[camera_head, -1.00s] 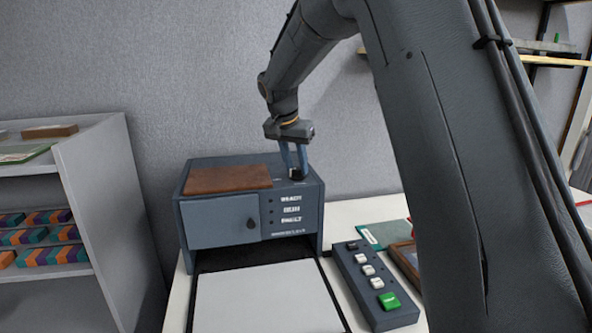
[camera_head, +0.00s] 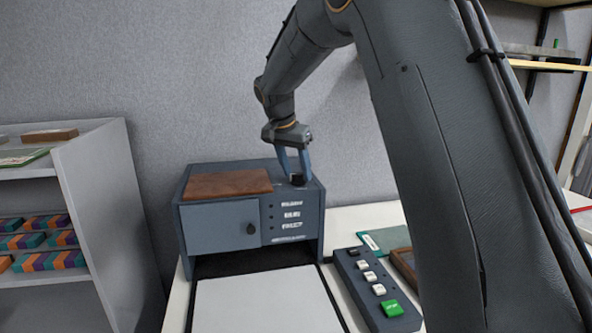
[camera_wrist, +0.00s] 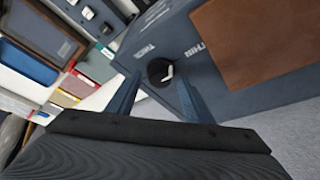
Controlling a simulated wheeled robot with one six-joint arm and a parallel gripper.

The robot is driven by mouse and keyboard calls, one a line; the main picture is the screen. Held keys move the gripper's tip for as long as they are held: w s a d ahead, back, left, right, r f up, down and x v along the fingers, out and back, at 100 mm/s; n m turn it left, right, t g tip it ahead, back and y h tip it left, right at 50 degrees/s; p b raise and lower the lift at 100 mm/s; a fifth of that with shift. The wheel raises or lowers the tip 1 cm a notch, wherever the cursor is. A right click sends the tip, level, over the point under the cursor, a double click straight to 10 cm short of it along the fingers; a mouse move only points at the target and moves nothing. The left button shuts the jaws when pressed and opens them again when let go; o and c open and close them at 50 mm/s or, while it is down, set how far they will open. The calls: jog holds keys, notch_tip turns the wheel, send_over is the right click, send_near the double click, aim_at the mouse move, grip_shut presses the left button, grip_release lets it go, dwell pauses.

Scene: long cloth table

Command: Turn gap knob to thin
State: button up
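The gap knob (camera_wrist: 157,70) is a round black knob with a white mark on its right side. It stands on top of the blue-grey machine (camera_head: 220,221), near its right end. In the wrist view the labels THICK (camera_wrist: 147,51) and THIN (camera_wrist: 196,49) lie beyond the knob, THICK to the left and THIN to the right. My gripper (camera_wrist: 160,82) points down over the knob (camera_head: 297,180). Its blue fingers stand apart on either side of the knob, with a gap visible in the wrist view.
A brown panel (camera_head: 228,184) lies on the machine's top, left of the knob. A control box (camera_head: 361,290) with several white buttons and a green one is at front right. A white sheet (camera_head: 262,302) lies in front. A shelf unit (camera_head: 100,185) stands at left.

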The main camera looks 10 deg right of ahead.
jog(key=shift+r, duration=0.1)
jog(key=b+v, duration=0.2)
jog(key=v, duration=0.5)
jog(key=shift+s+r, duration=0.15)
jog(key=shift+r, duration=0.15)
jog(key=shift+a, duration=0.2)
